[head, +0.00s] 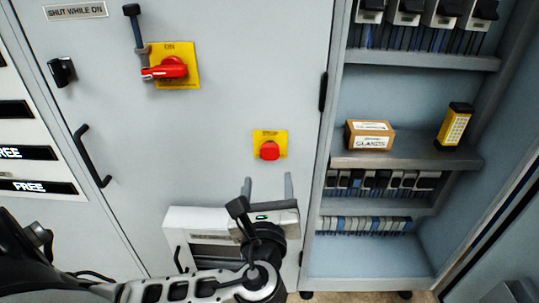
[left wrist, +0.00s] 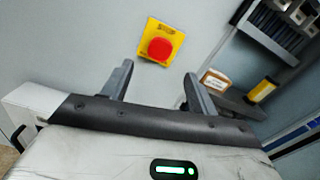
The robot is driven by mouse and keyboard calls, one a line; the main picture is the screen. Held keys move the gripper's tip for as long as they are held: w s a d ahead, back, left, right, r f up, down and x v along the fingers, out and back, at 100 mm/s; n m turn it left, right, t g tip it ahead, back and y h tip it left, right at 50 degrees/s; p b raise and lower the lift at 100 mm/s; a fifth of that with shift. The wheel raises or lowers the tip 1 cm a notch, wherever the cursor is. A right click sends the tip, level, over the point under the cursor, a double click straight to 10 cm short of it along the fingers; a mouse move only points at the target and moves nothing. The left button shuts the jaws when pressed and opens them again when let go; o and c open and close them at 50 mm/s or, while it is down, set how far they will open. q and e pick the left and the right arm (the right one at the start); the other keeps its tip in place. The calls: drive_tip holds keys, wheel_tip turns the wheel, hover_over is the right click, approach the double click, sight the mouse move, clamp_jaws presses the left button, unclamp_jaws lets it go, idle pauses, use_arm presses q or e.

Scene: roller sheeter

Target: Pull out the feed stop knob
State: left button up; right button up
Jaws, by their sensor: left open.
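The red round feed stop knob (head: 269,150) sits on a small yellow plate on the grey cabinet door. It also shows in the left wrist view (left wrist: 159,48), above the fingertips. My left gripper (head: 267,184) is open and empty, just below the knob in the head view, with its two fingers apart. In the left wrist view the fingers (left wrist: 158,74) point toward the door, one on either side of the line to the knob. They do not touch the knob, and the distance to it is hard to tell. My right gripper is not in view.
A red rotary switch (head: 170,69) on a yellow plate and a black door handle (head: 90,157) are on the door at left. A white box (head: 178,222) is behind my left gripper. Open shelves at right hold a cardboard box (head: 369,135) and a yellow device (head: 454,124).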

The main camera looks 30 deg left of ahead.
sight(270, 154)
use_arm(q)
drive_tip(key=x, duration=0.9)
drive_tip(key=shift+w+a, duration=0.1)
drive_tip(key=shift+w, duration=0.15)
clamp_jaws()
drive_tip(key=shift+s+d+p, duration=0.3)
drive_tip(key=shift+s+p, duration=0.15)
drive_tip(key=shift+p, duration=0.65)
drive_tip(key=shift+f, duration=0.2)
unclamp_jaws()
drive_tip(key=shift+s+r, duration=0.1)
drive_tip(key=shift+r, duration=0.05)
drive_tip(key=shift+d, duration=0.1)
drive_tip(key=b+v, duration=0.1)
drive_tip(key=v, duration=1.5)
